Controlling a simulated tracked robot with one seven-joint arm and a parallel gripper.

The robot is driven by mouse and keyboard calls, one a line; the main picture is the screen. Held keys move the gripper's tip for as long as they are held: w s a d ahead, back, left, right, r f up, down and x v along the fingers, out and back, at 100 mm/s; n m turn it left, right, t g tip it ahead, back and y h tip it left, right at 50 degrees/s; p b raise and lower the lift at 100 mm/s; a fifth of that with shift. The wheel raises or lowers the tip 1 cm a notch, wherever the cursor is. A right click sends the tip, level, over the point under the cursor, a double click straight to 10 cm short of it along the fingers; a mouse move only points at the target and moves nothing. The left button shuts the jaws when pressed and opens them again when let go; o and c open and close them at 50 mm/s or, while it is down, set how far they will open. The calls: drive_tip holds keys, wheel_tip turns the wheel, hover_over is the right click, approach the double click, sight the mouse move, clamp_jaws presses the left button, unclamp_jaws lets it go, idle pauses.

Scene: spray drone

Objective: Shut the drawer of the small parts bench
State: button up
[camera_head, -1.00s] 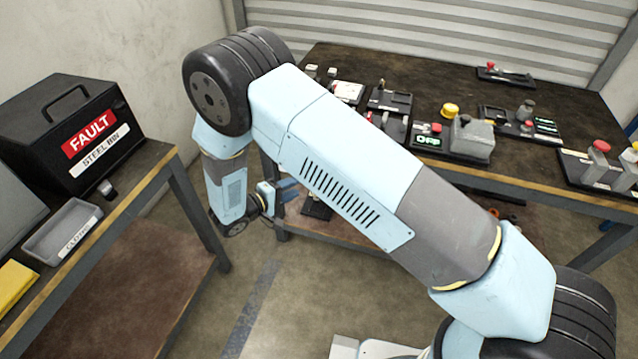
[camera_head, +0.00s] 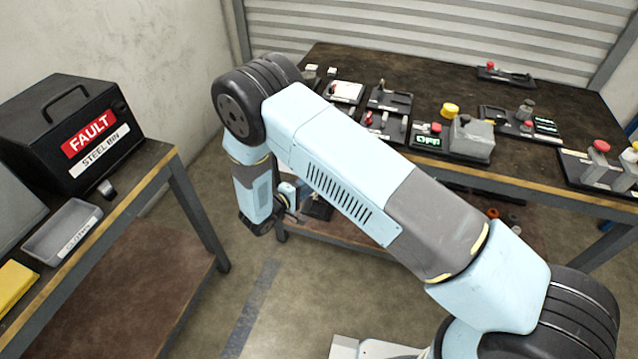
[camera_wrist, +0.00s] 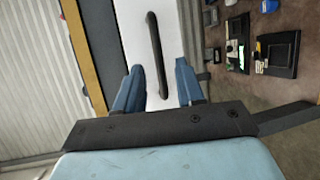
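In the wrist view a white drawer front (camera_wrist: 135,35) with a long dark bar handle (camera_wrist: 154,45) is ahead of my gripper (camera_wrist: 158,80). My gripper's two blue fingers are apart. The near end of the handle shows between them in the picture, with gaps on both sides. I cannot tell how far the fingers are from the drawer front. The small parts bench (camera_head: 345,57) has a dark top with a yellowish edge. In the head view my gripper (camera_head: 292,212) is low by the bench's left end, and my arm hides the drawer.
Several button and switch fixtures, such as a grey box unit (camera_head: 470,138), stand on the bench top. A lower shelf (camera_head: 335,232) holds small parts. At left, another bench carries a black steel bin (camera_head: 70,130) and a grey tray (camera_head: 62,230). Open floor lies between the benches.

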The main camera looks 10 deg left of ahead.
drive_tip(key=shift+x, duration=1.65)
drive_tip(key=shift+c, duration=0.2)
clamp_jaws()
